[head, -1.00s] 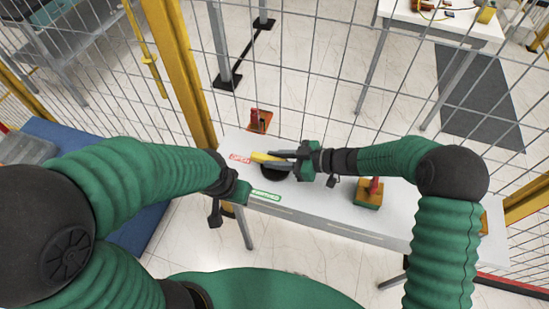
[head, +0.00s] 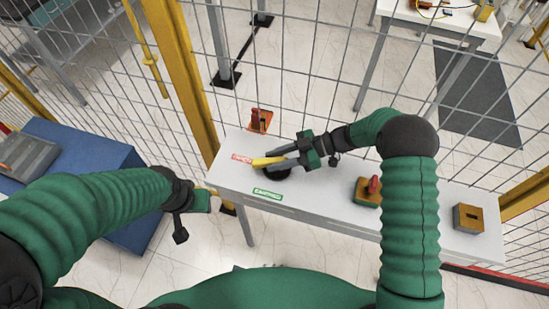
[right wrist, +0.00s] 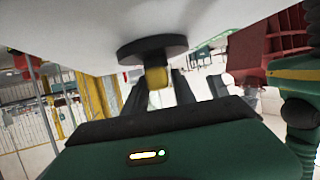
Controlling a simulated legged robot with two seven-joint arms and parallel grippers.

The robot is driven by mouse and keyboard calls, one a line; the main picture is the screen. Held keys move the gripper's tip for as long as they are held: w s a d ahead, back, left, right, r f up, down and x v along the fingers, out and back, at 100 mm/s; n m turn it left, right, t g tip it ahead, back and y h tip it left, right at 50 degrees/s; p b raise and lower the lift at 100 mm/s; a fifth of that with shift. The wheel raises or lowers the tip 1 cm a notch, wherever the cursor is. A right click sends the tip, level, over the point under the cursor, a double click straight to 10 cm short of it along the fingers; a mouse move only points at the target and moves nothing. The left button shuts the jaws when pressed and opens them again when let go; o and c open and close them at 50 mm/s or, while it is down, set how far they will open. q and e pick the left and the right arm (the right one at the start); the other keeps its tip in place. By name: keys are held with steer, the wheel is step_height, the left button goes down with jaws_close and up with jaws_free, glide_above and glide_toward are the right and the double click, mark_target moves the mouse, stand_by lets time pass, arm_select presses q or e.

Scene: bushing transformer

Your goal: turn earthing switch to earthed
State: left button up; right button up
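The earthing switch has a round black base (head: 280,174) on the grey-white table and a yellow handle (head: 264,161). The handle points left toward a red label (head: 241,158). A green label (head: 267,194) lies in front of the base; its text is too small to read surely. My right gripper (head: 277,158) is at the handle, coming from the right. In the right wrist view the yellow handle end (right wrist: 157,77) shows between its two spread fingers, with gaps beside it. My left gripper (head: 201,202) hangs off the table's left end, away from the switch; its fingers are unclear.
A red lever device (head: 260,119) stands behind the switch. A red-knobbed box (head: 367,190) and a wooden box with a slot (head: 468,218) stand to the right on the table (head: 325,205). A wire mesh fence runs behind. A blue surface (head: 90,150) is at left.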

mark_target(275, 158)
steer(key=shift+o, duration=0.8)
step_height(275, 158, up, 3)
steer(key=shift+w+r+b, duration=0.15)
steer(key=shift+b, duration=0.25)
steer(key=s+r+b, duration=0.1)
steer(key=s, duration=1.5)
steer(key=shift+r, duration=0.35)
